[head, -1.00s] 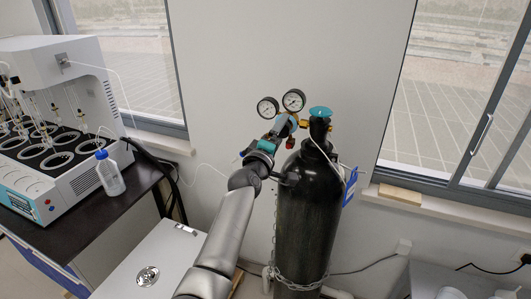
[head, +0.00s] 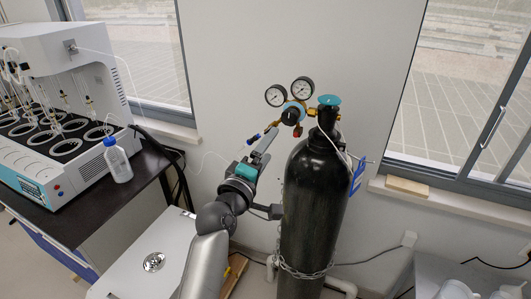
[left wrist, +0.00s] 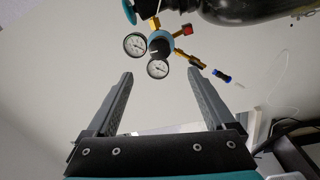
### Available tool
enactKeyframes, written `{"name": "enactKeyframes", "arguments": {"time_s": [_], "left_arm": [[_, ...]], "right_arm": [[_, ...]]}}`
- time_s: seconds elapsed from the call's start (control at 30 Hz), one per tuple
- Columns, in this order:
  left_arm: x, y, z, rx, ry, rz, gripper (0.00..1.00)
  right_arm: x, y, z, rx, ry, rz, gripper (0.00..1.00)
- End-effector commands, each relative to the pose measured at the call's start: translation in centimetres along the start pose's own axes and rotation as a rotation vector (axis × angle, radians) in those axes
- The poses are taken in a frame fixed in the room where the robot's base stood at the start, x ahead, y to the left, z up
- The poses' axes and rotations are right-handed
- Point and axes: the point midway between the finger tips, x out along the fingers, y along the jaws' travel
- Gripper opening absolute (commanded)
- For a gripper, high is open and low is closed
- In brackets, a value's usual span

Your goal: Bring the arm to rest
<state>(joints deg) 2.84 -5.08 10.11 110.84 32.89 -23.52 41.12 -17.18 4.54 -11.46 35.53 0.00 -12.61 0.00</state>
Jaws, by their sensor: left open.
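My left gripper (head: 268,138) is in front of the wall, left of the black gas cylinder (head: 314,205) and just below its regulator. In the left wrist view the two fingers (left wrist: 160,74) are spread, with nothing between them. The regulator (head: 294,113) has two round gauges and sits beside the teal valve knob (head: 329,100). In the left wrist view the regulator (left wrist: 160,42) lies beyond the fingertips, and a gap seems to separate them. My right gripper is not in view.
A distiller (head: 60,120) and a blue-capped bottle (head: 117,160) stand on the dark bench at left. A chain (head: 305,273) wraps the cylinder low down. A white cabinet top (head: 150,245) is below my arm. Windows flank the wall.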

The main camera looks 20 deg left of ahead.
Motion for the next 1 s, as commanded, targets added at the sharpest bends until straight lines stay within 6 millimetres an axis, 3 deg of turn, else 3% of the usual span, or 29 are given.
{"name": "enactKeyframes", "arguments": {"time_s": [0.67,0.77,0.83,1.0], "left_arm": [[-0.8,-0.4,0.1,0.002,-0.002,-0.005,0.88],[-0.8,-2.9,1.1,0.027,-0.017,-0.043,0.88],[-1.0,-6.4,2.3,0.065,-0.039,-0.095,0.88],[-2.8,-18.3,6.8,0.211,-0.135,-0.271,0.88]], "right_arm": [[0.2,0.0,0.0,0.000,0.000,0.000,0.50],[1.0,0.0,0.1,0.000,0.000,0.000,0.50],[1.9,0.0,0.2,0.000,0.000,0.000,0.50],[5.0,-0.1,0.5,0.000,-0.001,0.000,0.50]]}}
